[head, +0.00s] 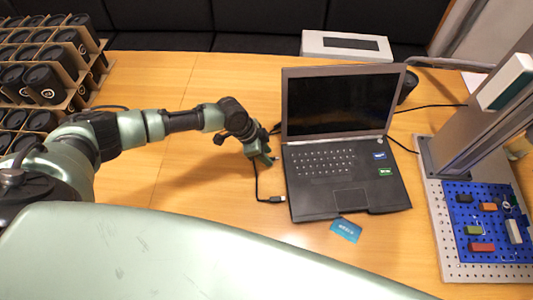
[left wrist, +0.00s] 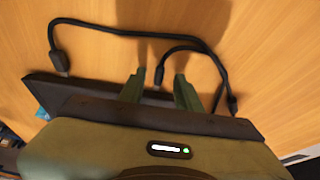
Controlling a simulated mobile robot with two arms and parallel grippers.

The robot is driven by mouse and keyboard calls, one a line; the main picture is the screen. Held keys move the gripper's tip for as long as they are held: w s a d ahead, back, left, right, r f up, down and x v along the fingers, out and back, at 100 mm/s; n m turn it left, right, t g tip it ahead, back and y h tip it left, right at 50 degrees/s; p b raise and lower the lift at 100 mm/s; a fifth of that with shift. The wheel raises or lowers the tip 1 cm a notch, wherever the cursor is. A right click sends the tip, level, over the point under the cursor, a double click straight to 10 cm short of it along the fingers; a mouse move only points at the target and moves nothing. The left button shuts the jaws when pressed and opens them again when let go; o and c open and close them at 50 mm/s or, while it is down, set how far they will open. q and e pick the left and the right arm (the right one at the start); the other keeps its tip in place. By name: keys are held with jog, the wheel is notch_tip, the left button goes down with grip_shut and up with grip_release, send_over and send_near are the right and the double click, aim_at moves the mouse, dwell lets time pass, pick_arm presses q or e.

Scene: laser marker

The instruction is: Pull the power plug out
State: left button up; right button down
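The black laptop (head: 344,175) stands open on the wooden table. My left gripper (head: 265,158) is low beside its left edge. In the left wrist view, the fingers of my left gripper (left wrist: 160,88) are apart, and a black cable plug (left wrist: 158,76) lies between them at the edge of the dark laptop (left wrist: 75,98). Gaps show on both sides of this plug; its tip is hidden. A second cable plug (head: 275,199) lies by the laptop's left edge, nearer the front; it also shows in the left wrist view (left wrist: 62,62). My right gripper is not in view.
A blue card (head: 346,229) lies in front of the laptop. A grey machine with a blue pegboard (head: 460,215) stands at the right. A rack of black cups (head: 45,80) is at the left, and a white box (head: 346,46) is behind.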

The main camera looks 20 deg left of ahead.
pick_arm(q)
jog(key=v, duration=0.7)
jog(key=shift+a+r+b, duration=0.15)
jog(key=shift+b, duration=0.3)
